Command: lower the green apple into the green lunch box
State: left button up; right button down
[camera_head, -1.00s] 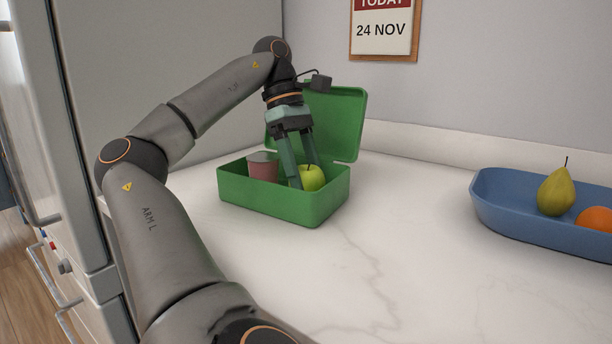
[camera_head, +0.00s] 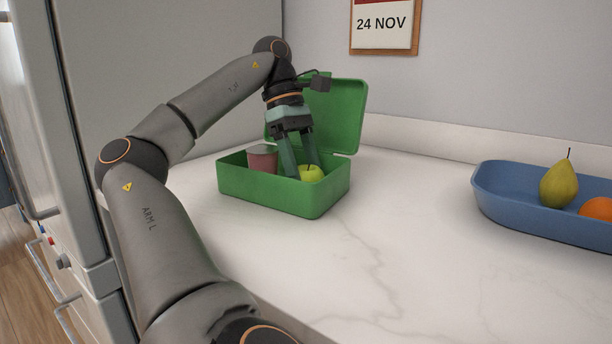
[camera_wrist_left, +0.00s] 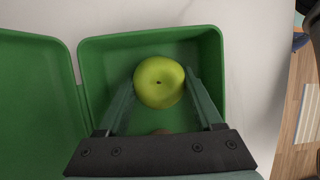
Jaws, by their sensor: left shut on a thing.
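The green lunch box (camera_head: 265,196) stands open on the counter, its lid (camera_head: 338,115) raised at the back. The green apple (camera_head: 312,173) is inside the box at its right part, its lower part hidden by the front wall. My left gripper (camera_head: 299,172) reaches down into the box and is shut on the apple. In the left wrist view the apple (camera_wrist_left: 159,82) sits between the two fingers (camera_wrist_left: 163,92), within the walls of the box (camera_wrist_left: 90,62). I cannot tell whether the apple touches the box floor. My right gripper is not in view.
A pink cup (camera_head: 262,160) stands in the left part of the box, beside the fingers. A blue tray (camera_head: 530,222) with a pear (camera_head: 558,185) and an orange (camera_head: 597,209) is at the right. The marble counter (camera_head: 400,230) between is clear.

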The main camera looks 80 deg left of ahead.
pick_arm(q)
jog(key=o, duration=1.5)
jog(key=p+v, duration=0.9)
jog(key=v, duration=0.3)
jog(key=shift+r+p, duration=0.3)
jog(key=shift+p, duration=0.05)
jog(key=shift+s, duration=0.1)
